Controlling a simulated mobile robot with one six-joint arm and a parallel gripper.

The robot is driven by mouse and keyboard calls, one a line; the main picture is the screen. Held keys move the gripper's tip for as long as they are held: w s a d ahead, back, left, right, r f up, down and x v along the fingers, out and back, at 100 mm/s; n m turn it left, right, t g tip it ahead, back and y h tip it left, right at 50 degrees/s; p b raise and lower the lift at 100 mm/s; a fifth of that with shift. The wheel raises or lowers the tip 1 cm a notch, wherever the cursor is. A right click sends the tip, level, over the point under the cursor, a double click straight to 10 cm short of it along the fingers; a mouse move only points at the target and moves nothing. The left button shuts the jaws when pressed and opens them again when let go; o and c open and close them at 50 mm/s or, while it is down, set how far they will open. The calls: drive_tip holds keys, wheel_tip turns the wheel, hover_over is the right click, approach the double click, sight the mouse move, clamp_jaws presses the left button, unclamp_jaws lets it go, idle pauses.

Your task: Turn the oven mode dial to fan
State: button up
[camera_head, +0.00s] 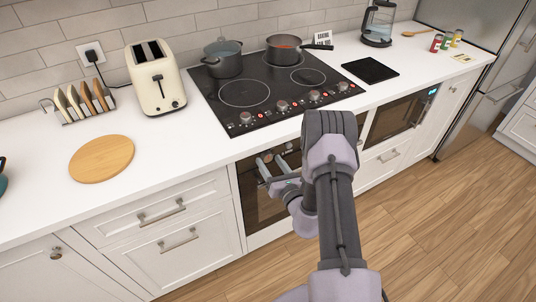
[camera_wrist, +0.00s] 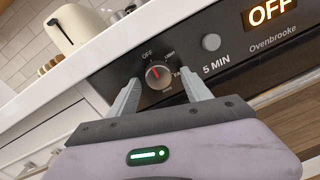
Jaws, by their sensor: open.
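The oven mode dial (camera_wrist: 158,77) is a dark round knob with a grey rim and a red pointer mark on the black oven panel (camera_wrist: 230,62). The mark points up toward the word OFF. Small labels ring the dial; one to its right appears to read FAN, partly hidden by my right finger. My gripper (camera_wrist: 160,84) is open, with one finger on each side of the dial; I cannot tell whether they touch it. In the head view my gripper (camera_head: 272,168) is at the oven front (camera_head: 250,209), and the dial is not discernible.
A 5 MIN button (camera_wrist: 211,42) and an OFF display (camera_wrist: 271,12) sit right of the dial. The white counter (camera_head: 200,140) overhangs the oven, with a cooktop (camera_head: 270,92), pots and toaster (camera_head: 155,78) above. The wooden floor in front is clear.

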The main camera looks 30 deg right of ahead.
drive_tip(key=shift+s, duration=0.1)
clamp_jaws()
